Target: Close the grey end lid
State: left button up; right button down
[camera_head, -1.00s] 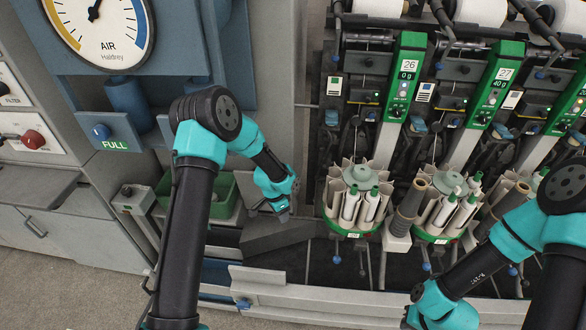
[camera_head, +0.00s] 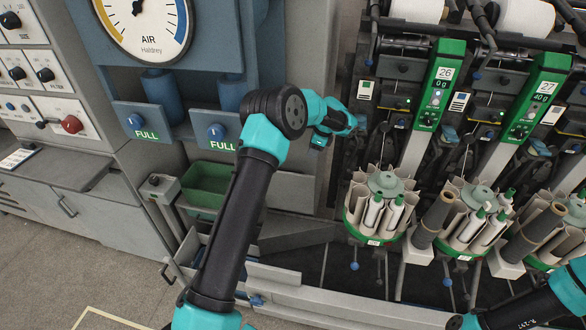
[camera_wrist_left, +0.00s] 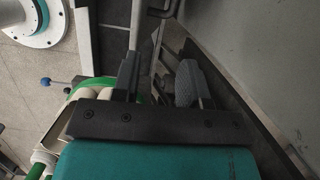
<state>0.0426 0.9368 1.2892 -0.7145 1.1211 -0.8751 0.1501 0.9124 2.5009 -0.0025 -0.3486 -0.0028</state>
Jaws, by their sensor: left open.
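I cannot tell for sure which part is the grey end lid. A light grey panel (camera_head: 272,274) stands tilted at the low front of the machine, left of the bobbin magazines. A dark grey sloping plate (camera_head: 296,233) lies just behind it. My left gripper (camera_head: 352,126) is above and behind both, beside the left side of unit 26; my wrist hides much of it. In the left wrist view, its two fingers (camera_wrist_left: 158,75) are apart with nothing between them, and a broad grey surface (camera_wrist_left: 250,60) is close on the right. My right gripper is out of view.
A round magazine (camera_head: 382,205) of bobbins stands right of the plate, close to my left arm. Floor is free at the lower left.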

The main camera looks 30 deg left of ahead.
pick_arm(q)
jog(key=shift+y, duration=0.6)
jog(key=a+r, duration=0.1)
jog(key=w+a+r, duration=0.1)
jog(key=r, duration=0.1)
jog(key=shift+a+r, duration=0.2)
jog(key=shift+a, duration=0.1)
jog(key=shift+f, duration=0.15)
jog(key=x, duration=1.7)
jog(key=shift+s+f, duration=0.1)
jog(key=shift+c, duration=0.2)
grip_shut()
